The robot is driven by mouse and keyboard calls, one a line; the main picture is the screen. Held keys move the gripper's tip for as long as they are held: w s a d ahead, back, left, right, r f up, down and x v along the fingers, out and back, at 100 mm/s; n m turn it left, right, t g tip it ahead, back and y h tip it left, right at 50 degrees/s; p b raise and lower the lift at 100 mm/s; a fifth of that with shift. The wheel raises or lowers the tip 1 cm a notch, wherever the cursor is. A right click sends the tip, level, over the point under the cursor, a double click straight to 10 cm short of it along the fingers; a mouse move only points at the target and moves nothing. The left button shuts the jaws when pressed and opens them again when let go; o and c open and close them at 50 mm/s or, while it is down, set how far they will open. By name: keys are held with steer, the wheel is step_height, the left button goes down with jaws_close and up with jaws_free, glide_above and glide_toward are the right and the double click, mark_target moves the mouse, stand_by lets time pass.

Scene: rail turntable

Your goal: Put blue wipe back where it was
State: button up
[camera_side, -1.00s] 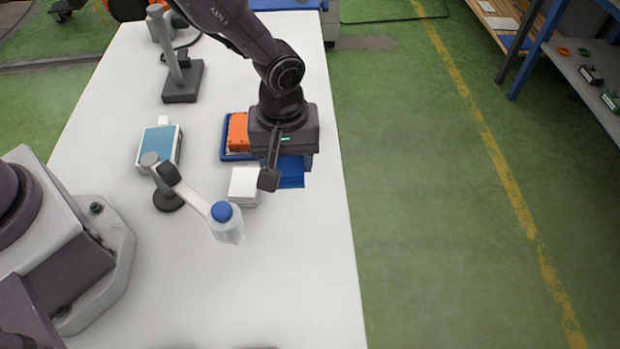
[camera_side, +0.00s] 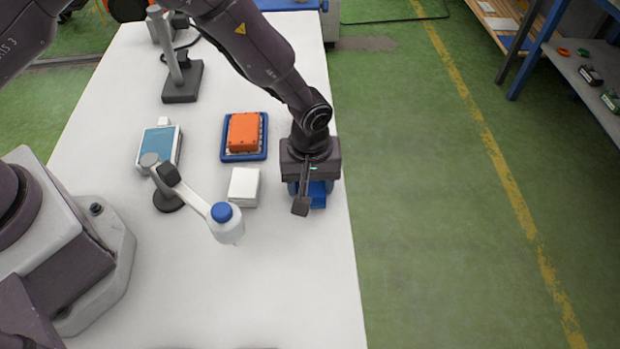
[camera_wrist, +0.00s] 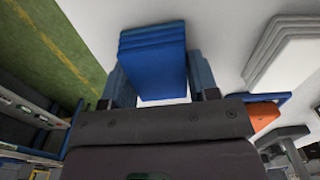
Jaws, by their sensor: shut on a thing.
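The blue wipe (camera_side: 318,196) is a folded, layered blue cloth near the right edge of the white table. My gripper (camera_side: 307,189) is shut on it and points down, partly hiding it in the side view. In the wrist view the blue wipe (camera_wrist: 153,60) sits between the two fingers of my gripper (camera_wrist: 158,78). I cannot tell for sure whether the wipe touches the table. A stack of white wipes (camera_side: 244,187) lies to the left of my gripper, apart from the blue wipe; it also shows in the wrist view (camera_wrist: 290,45).
A blue tray (camera_side: 226,157) holds an orange block (camera_side: 244,132) behind the white stack. A teal-topped box (camera_side: 158,147) stands left. The front of the white table (camera_side: 270,300) is clear.

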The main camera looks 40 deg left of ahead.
steer(key=o, duration=0.9)
steer(key=s+a+r+m+t, duration=0.1)
steer(key=a+r, duration=0.2)
steer(key=r, duration=0.8)
steer(key=a+r+m, duration=0.1)
steer(key=a+r, duration=0.1)
steer(key=r, duration=0.9)
steer(key=s+a+r+m+t, duration=0.2)
steer(key=s+a+r, duration=0.4)
steer(key=s, duration=0.3)
steer(key=s+a+r+m+t, duration=0.2)
steer(key=s+a+r+m, duration=0.3)
steer(key=s+a, duration=0.4)
steer(key=shift+r+t, duration=0.3)
steer(key=shift+r, duration=0.6)
